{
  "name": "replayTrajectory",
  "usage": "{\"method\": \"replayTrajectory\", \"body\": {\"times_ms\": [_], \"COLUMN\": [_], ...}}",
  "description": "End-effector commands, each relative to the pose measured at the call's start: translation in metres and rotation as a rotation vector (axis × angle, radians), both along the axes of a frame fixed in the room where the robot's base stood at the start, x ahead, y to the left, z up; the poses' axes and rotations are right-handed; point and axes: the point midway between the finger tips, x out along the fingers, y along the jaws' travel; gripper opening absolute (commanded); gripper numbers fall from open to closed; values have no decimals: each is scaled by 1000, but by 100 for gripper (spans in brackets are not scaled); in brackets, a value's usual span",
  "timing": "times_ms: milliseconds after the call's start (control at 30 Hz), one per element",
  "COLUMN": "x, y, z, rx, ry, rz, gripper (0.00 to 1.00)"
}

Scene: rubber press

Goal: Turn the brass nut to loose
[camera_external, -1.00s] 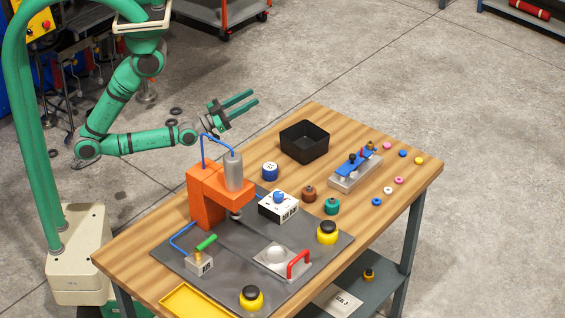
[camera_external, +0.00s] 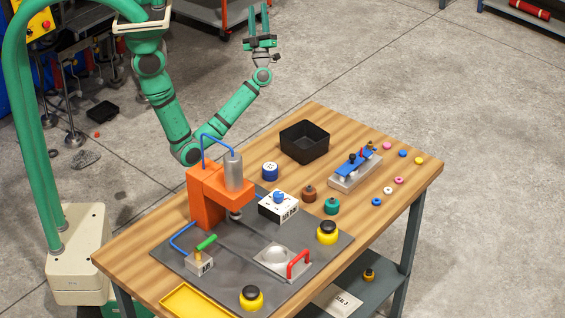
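A grey clamp fixture (camera_external: 353,174) with a blue bar (camera_external: 352,163) stands on the right part of the wooden table. A small brass-coloured knob (camera_external: 371,146) shows at the bar's far end and looks like the brass nut. It is too small to tell how tight it sits. My gripper (camera_external: 259,10) is raised well above and behind the table, far from the fixture.
A black bin (camera_external: 304,142) stands near the back edge. An orange press (camera_external: 205,196), a valve with a green handle (camera_external: 206,242), a white switch box (camera_external: 278,207) and yellow-black buttons (camera_external: 327,232) fill the grey mat. Coloured rings (camera_external: 399,180) lie at the right.

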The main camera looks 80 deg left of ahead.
Motion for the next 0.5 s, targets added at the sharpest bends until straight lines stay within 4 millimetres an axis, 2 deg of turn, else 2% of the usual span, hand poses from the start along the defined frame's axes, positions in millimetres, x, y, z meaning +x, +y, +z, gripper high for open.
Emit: {"method": "replayTrajectory", "body": {"times_ms": [100,300,400,500], "x": [-8,-20,-19,-12], "y": [29,72,91,106], "z": [25,51,56,52], "rx": [-53,-182,-275,-389], "ry": [-105,-257,-314,-348], "rz": [80,209,264,316], "gripper": [36,36,36,36]}}
